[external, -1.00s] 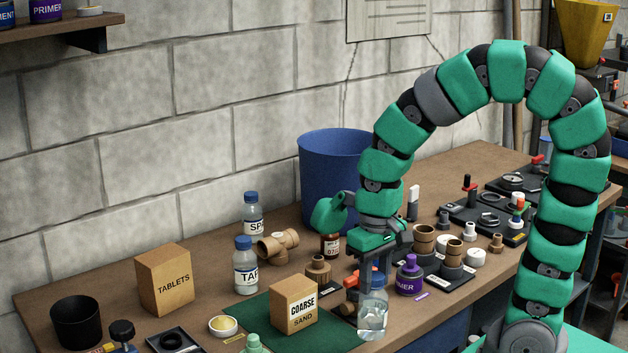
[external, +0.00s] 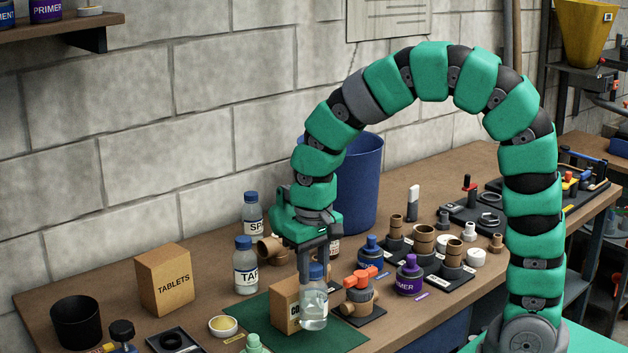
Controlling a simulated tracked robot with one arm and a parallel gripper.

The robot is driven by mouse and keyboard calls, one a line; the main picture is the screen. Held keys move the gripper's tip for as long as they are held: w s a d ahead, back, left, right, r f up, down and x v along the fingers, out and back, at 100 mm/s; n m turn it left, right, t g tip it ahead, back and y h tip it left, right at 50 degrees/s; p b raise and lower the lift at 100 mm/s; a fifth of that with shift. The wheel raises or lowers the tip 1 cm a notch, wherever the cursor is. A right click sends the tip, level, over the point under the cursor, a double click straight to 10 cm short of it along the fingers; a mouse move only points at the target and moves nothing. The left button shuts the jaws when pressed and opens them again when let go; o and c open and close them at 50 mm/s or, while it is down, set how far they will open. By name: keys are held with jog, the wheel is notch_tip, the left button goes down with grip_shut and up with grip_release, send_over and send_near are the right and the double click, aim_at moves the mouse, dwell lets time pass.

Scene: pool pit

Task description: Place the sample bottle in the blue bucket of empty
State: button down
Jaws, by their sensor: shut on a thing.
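The sample bottle (external: 314,310) is clear with a blue cap and seems partly filled with clear liquid; no label shows on it. My gripper (external: 314,263) is shut on it around the cap, pointing down, and the bottle hangs upright. In the picture it overlaps the right side of the coarse sand box (external: 285,303); I cannot tell its height over the bench. The blue bucket (external: 365,185) stands at the back against the wall, behind my arm, which covers its left part. Its inside is mostly hidden.
Bottles labelled SP (external: 252,215) and TAP (external: 246,268) stand to the left, beside a brown pipe tee (external: 268,249). A valve with an orange handle (external: 360,292) and a purple primer can (external: 409,277) stand to the right. A green mat (external: 250,312) lies below.

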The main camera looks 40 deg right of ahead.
aim_at(311, 282)
jog(key=shift+w+a, duration=0.1)
jog(key=shift+w, duration=0.15)
jog(key=shift+f, duration=1.8)
jog(key=c, duration=1)
grip_release()
jog(key=shift+f, duration=0.1)
notch_tip(311, 282, up, 12)
jog(key=shift+r, duration=0.15)
